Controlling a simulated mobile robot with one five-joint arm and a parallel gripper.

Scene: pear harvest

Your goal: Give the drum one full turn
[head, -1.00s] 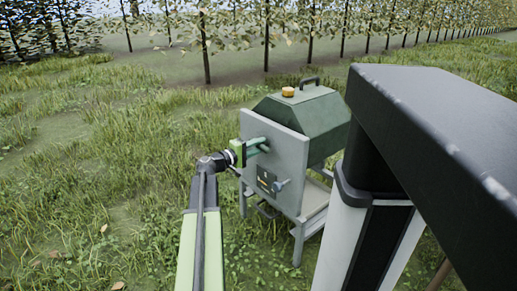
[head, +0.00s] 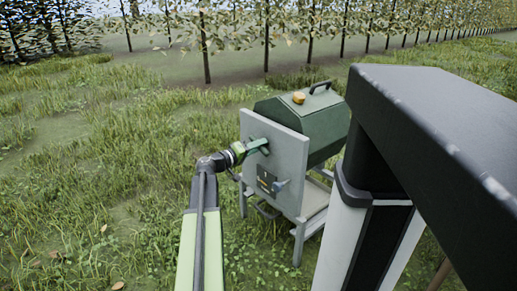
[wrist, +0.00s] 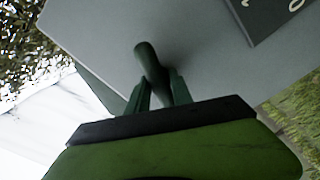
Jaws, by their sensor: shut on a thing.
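The dark green, many-sided drum (head: 300,127) sits behind a grey upright panel (head: 287,152) on a grey stand. A yellow-orange cap (head: 298,97) and a black carrying handle (head: 320,87) are on its top side. My gripper (head: 259,146) is at the upper left of the panel's front face. In the wrist view my gripper (wrist: 157,90) is shut on a dark green rounded handle (wrist: 149,62) that stands out in front of the panel (wrist: 110,35). The handle's joint to the drum is hidden. The drum's far side is hidden behind my own column.
A dark plate with white markings (head: 268,179) and a small blue-grey lever or knob (head: 281,185) are low on the panel. The stand's legs (head: 298,243) rest on grass. Open grass (head: 90,170) lies left. A tree row (head: 207,50) stands behind.

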